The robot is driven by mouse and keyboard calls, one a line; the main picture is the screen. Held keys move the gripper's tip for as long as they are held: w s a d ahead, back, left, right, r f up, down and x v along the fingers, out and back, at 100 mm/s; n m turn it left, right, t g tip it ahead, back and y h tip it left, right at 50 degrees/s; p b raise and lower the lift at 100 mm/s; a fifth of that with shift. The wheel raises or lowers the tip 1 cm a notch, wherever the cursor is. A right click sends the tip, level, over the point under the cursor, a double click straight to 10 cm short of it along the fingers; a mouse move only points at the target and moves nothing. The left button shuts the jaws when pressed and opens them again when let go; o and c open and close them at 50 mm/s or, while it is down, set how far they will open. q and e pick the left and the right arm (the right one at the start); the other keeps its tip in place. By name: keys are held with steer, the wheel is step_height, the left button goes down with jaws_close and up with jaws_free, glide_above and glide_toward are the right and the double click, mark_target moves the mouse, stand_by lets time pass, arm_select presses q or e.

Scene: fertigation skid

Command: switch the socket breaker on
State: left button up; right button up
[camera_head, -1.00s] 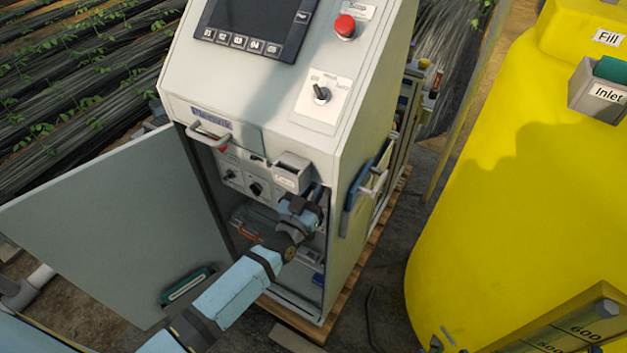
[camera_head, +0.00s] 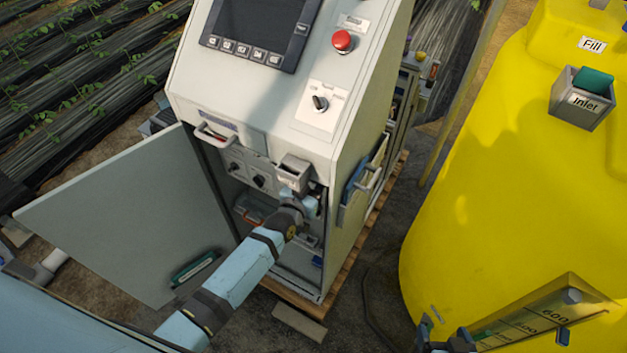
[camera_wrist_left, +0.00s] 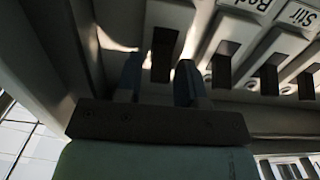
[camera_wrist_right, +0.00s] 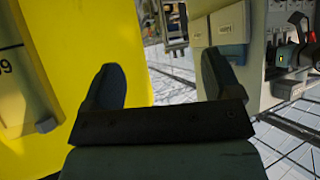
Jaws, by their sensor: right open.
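A row of dark breaker levers shows in the left wrist view, inside the open grey cabinet (camera_head: 345,120). My left gripper (camera_wrist_left: 160,80) has its fingers apart on either side of one dark lever (camera_wrist_left: 163,50); a small gap shows on the left, and contact is unclear. This lever's label is out of view, so I cannot tell if it is the socket breaker. Neighbouring levers (camera_wrist_left: 222,65) sit to the right, one labelled "Stir". In the head view my left arm hides the breakers. My right gripper (camera_head: 445,342) is open and empty near the yellow tank.
The cabinet door (camera_head: 125,215) stands open at the left. A red button (camera_head: 343,41) and a rotary switch (camera_head: 320,103) are on the sloped front. The yellow tank (camera_head: 500,190) fills the right side. A narrow floor gap lies between cabinet and tank.

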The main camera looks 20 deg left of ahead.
arm_select(q)
steer(key=shift+o, duration=0.4)
steer(key=shift+s, duration=0.1)
arm_select(e)
steer(key=shift+w+a+r, duration=0.15)
steer(key=shift+r, duration=0.2)
arm_select(q)
steer(key=b+v, duration=0.2)
steer(key=v, duration=1.1)
steer(key=shift+s, duration=0.35)
arm_select(e)
steer(key=shift+s+f+n, duration=0.2)
steer(key=shift+f+n, duration=0.1)
steer(key=shift+f, duration=0.75)
arm_select(q)
steer(key=shift+f, duration=0.1)
arm_select(e)
steer(key=shift+w, duration=0.15)
arm_select(q)
steer(key=s+f+g, duration=0.6)
steer(key=s+f, duration=0.1)
steer(key=s, duration=0.6)
steer(key=shift+m, duration=0.4)
steer(key=shift+w+r+b, duration=0.1)
steer(key=shift+b, duration=0.2)
